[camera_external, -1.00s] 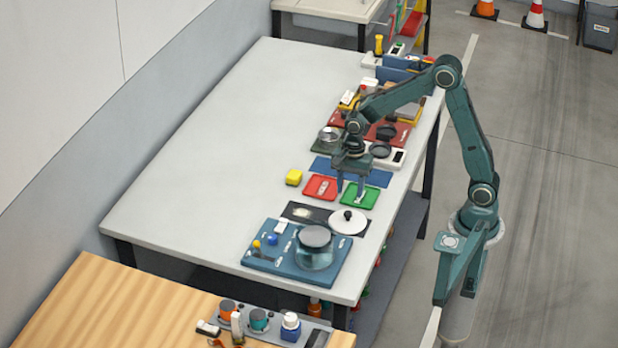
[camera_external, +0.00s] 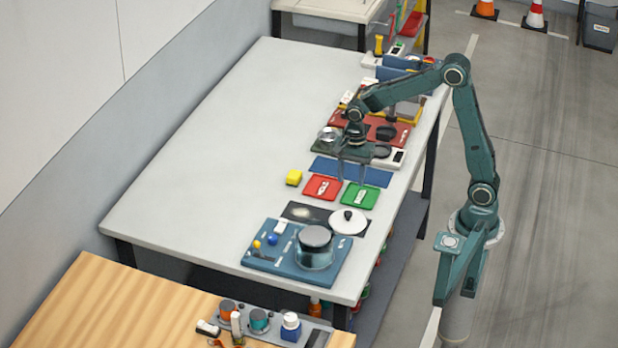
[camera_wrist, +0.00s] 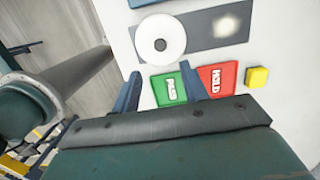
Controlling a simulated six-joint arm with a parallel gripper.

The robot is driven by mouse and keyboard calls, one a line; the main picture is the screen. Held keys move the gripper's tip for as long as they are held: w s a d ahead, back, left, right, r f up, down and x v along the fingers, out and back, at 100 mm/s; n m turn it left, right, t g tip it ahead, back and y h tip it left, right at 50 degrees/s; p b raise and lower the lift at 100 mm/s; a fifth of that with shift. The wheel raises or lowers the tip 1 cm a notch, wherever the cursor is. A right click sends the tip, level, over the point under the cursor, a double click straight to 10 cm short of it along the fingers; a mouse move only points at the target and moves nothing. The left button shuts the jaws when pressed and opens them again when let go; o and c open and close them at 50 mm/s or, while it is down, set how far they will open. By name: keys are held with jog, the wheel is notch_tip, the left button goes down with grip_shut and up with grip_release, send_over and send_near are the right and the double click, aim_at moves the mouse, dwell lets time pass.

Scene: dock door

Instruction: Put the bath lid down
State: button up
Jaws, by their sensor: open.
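The bath lid, a white round disc with a dark knob (camera_external: 348,221), lies on the right part of a dark mat (camera_external: 300,212). In the wrist view the lid (camera_wrist: 160,45) lies flat, beyond my fingertips. My gripper (camera_external: 355,178) is open and empty above the table, over the blue strip behind the red and green trays. In the wrist view its two fingers (camera_wrist: 158,80) stand apart with nothing between them. A glass bath with a dark grey top (camera_external: 315,247) stands on a blue board (camera_external: 275,262) nearer the front edge.
A red tray (camera_external: 322,187) marked HOLD and a green tray (camera_external: 360,196) lie between my gripper and the mat. A yellow block (camera_external: 294,177) sits to their left. Boards with several instruments stand behind my gripper. The table's left half is clear.

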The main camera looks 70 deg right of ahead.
jog(key=s+d+r+n+t, duration=0.2)
jog(key=s+r+n, duration=0.3)
jog(key=s+n, duration=0.4)
jog(key=s+d+r+n+t+h, duration=0.1)
jog(key=s+d+r+n+t, duration=0.1)
jog(key=s+r+n, duration=0.4)
jog(key=s+n+t, duration=0.1)
jog(key=s+n, duration=0.2)
jog(key=s, duration=0.2)
jog(key=shift+d+r+t, duration=0.15)
jog(key=shift+t, duration=0.15)
